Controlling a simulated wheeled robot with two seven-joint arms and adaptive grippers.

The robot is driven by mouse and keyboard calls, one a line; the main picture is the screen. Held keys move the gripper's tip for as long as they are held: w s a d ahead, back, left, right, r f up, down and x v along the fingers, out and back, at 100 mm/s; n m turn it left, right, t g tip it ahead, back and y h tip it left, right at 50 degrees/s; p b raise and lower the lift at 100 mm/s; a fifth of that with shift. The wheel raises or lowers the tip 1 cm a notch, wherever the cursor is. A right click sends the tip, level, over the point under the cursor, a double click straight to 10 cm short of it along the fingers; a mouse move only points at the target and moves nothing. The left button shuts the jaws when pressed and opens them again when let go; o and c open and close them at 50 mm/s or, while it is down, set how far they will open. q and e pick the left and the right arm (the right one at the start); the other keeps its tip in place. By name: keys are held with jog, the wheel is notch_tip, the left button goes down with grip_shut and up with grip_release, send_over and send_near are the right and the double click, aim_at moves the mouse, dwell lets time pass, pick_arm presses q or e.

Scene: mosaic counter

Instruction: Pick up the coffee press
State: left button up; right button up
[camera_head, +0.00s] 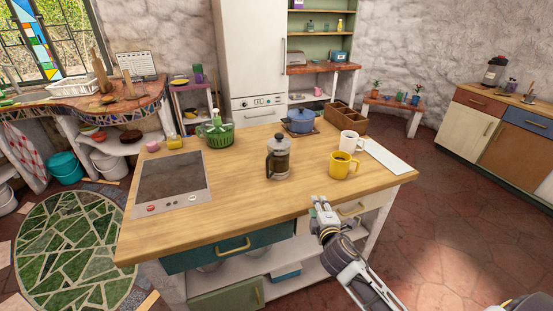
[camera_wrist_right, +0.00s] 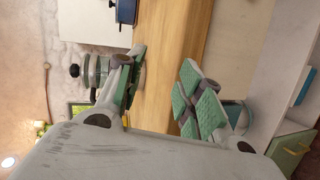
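The coffee press (camera_head: 278,157), a glass jug with a metal frame, lid and knob, stands upright near the middle of the wooden island top. My right gripper (camera_head: 322,208) is at the island's front edge, in front and to the right of the press, apart from it. In the right wrist view the gripper (camera_wrist_right: 158,92) is open, with green pads and nothing between them. The press (camera_wrist_right: 90,70) shows there beyond the left finger, which partly hides it. My left gripper is in neither view.
A yellow mug (camera_head: 341,166) and a white mug (camera_head: 348,141) stand right of the press. The wooden top (camera_head: 235,212) is clear in front of the press.

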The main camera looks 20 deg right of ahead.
jog(key=w+r+n+t+y, duration=0.1)
jog(key=r+n, duration=0.1)
jog(key=n, duration=0.1)
jog(key=w+a+r+n+t+y, duration=0.1)
jog(key=w+r+n, duration=0.1)
jog(key=n, duration=0.1)
jog(key=w+r+n+t+y, duration=0.2)
jog(key=n, duration=0.1)
jog(key=shift+a+n, duration=0.3)
jog(key=shift+n, duration=0.1)
jog(key=a+n+y, duration=0.1)
jog(key=n+y, duration=0.1)
jog(key=n, duration=0.2)
jog(key=w+a+n+g+y, duration=0.1)
jog(key=n+y, duration=0.2)
jog(key=n, duration=0.2)
jog(key=w+a+n+y, duration=0.1)
jog(key=n+y, duration=0.1)
jog(key=n, duration=0.3)
jog(key=shift+w+a+r+y, duration=0.25)
jog(key=shift+r+y, duration=0.05)
jog(key=shift+r, duration=0.05)
jog(key=shift+a+f+n+g+y, duration=0.1)
jog(key=shift+f+n+g+y, duration=0.3)
jog(key=shift+n, duration=0.55)
jog(key=shift+a+f+n+g+y, duration=0.1)
jog(key=shift+f+n+g+y, duration=0.1)
jog(key=shift+n+g, duration=0.55)
jog(key=shift+w+t, duration=0.15)
jog(key=shift+t, duration=0.1)
